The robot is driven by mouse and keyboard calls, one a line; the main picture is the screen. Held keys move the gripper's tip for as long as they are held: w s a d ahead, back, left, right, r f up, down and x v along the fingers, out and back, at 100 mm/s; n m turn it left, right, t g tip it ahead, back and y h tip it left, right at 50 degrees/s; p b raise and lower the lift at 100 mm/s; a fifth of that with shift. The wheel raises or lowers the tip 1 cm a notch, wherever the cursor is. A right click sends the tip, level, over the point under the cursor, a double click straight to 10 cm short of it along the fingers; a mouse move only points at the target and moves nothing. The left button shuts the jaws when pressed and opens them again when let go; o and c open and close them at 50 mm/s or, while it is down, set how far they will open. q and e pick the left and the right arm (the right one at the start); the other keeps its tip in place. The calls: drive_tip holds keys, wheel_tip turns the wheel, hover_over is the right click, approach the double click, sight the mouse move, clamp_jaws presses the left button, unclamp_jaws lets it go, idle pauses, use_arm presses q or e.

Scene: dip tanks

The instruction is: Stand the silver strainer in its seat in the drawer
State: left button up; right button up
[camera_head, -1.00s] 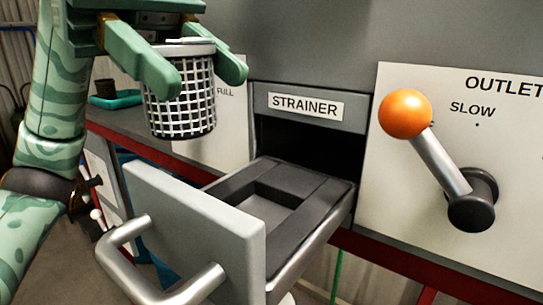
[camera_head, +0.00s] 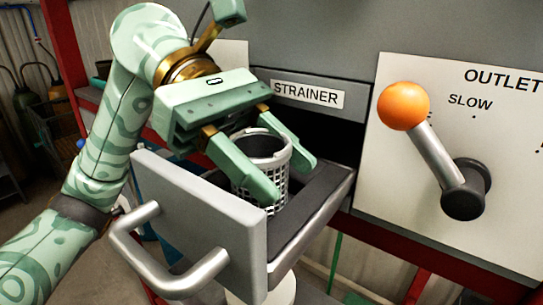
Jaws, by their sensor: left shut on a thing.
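The silver strainer (camera_head: 274,184), a basket of light mesh with a dark inside, stands about upright in the open drawer (camera_head: 312,217). Its lower part is down inside the drawer, and the front and near arm finger hide where its bottom meets the seat. My left gripper (camera_head: 288,180) reaches in from the left and above, with its two fingers on either side of the strainer, shut on it. The seat, a square recess in the drawer, is hidden behind the strainer and the drawer front. My right gripper is not in view.
The drawer front (camera_head: 200,211) with its bar handle (camera_head: 165,270) stands out toward me. A lever with an orange ball (camera_head: 403,106) is on the OUTLET panel at the right. The STRAINER label (camera_head: 308,94) sits above the dark drawer opening.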

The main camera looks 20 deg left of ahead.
use_arm(q)
drive_tip(key=o, duration=1)
drive_tip(key=shift+f, duration=0.1)
drive_tip(key=shift+r+p, duration=0.25)
drive_tip(key=shift+p, duration=0.05)
drive_tip(key=b+v, duration=0.2)
drive_tip(key=v, duration=1)
drive_tip(key=shift+f, duration=0.2)
